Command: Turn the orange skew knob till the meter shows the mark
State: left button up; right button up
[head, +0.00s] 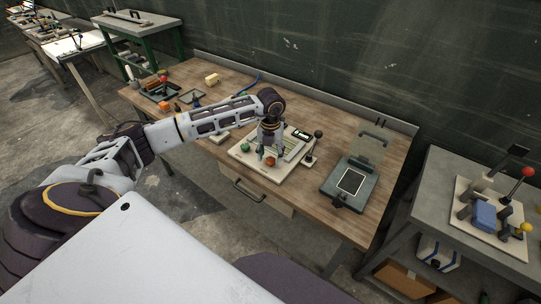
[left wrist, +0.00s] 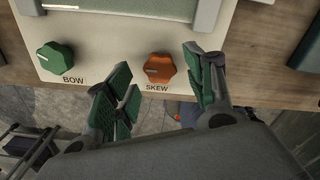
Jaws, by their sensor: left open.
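The orange skew knob (left wrist: 159,67) sits on the front of a cream panel (left wrist: 110,73), above the printed word SKEW, with a pale line on its left side. It also shows in the head view (head: 270,161). The green BOW knob (left wrist: 54,57) is to its left. My left gripper (left wrist: 160,92) is open, its green-padded fingers to either side of the skew knob and apart from it. In the head view it points down over the panel (head: 270,158). A small dark display (head: 302,134) is on the panel's back right; its reading is too small to tell. My right gripper is not in view.
A black-knobbed lever (head: 318,134) stands at the panel's right. A grey device with a raised lid (head: 350,183) is further right on the wooden bench (head: 330,229). Small parts and trays (head: 161,90) lie at the bench's left. A grey side table (head: 441,190) stands at the right.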

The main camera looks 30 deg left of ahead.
pick_arm(q)
jog(key=shift+r+p, duration=1.2)
jog(key=shift+r, duration=1.1)
jog(key=shift+r, duration=0.1)
notch_tip(320, 180, up, 12)
